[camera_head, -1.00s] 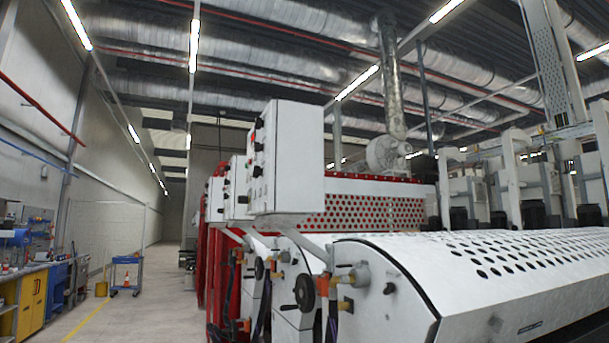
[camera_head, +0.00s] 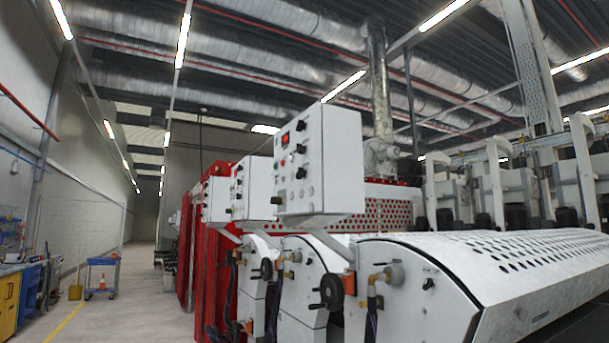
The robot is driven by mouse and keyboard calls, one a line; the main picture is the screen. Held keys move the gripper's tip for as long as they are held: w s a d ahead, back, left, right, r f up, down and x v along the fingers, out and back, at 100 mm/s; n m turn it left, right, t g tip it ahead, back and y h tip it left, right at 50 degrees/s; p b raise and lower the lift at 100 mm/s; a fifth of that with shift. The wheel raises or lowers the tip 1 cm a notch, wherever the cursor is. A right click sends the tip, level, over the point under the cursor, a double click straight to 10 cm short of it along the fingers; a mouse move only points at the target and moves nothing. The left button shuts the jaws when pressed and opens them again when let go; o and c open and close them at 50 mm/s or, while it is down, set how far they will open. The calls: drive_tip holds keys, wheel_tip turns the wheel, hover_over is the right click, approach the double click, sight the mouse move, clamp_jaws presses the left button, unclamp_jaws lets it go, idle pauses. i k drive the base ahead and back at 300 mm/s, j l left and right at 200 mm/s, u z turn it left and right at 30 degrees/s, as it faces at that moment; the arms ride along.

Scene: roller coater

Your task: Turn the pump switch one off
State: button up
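A white control box (camera_head: 318,162) stands above the machine at the middle of the view. Its left face carries a small red display (camera_head: 285,139), several black knobs (camera_head: 301,148) and small buttons. I cannot tell which knob is pump switch one, or which way any knob is set. Two similar white boxes stand behind it, one (camera_head: 252,188) nearer and one (camera_head: 216,199) farther. My gripper does not show in the view.
The white roller machine (camera_head: 420,290) with a perforated cover fills the lower right. A clear floor aisle (camera_head: 130,310) runs along the left, with a blue cart (camera_head: 102,275) farther back.

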sight(301, 173)
drive_tip(key=i+j+z, duration=0.2)
drive_tip(key=j, duration=0.8)
drive_tip(key=j+z, duration=0.2)
drive_tip(key=j, duration=0.8)
drive_tip(key=k, duration=0.05)
